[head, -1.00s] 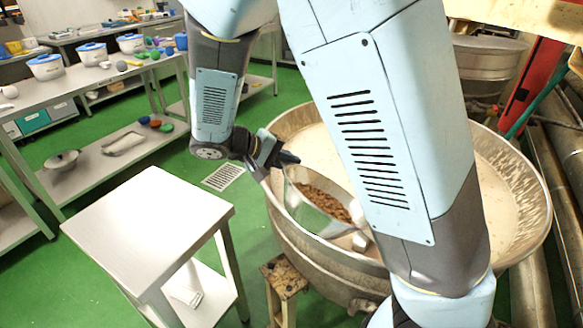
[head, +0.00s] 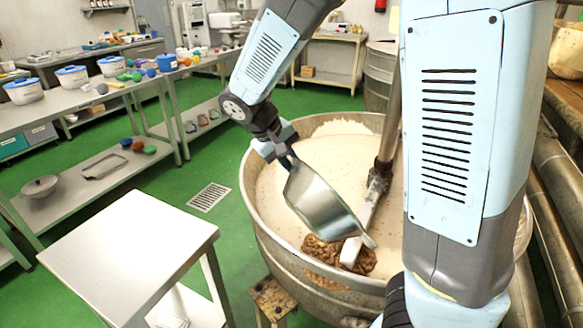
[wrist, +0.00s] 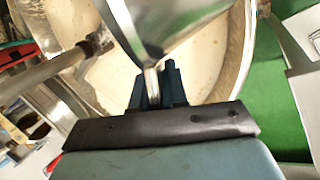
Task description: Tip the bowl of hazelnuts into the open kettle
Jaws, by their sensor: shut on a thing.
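The metal bowl (head: 322,202) is tilted steeply over the kettle, its rim low and toward the right. My gripper (head: 286,155) is shut on the bowl's upper left edge; the grip also shows in the wrist view (wrist: 157,88), with the bowl (wrist: 165,25) beyond the fingers. The open kettle (head: 262,215) holds a pale cream mass. A heap of brown hazelnuts (head: 322,250) lies on the mass below the bowl's lower rim, near the kettle's front wall. The bowl's inside is hidden from the head view.
A mixer shaft (head: 390,120) stands in the kettle, with a pale paddle (head: 350,252) by the nuts. A bare steel table (head: 130,250) stands at left front. A wooden stool (head: 272,298) is against the kettle's front. Shelves with tubs line the left.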

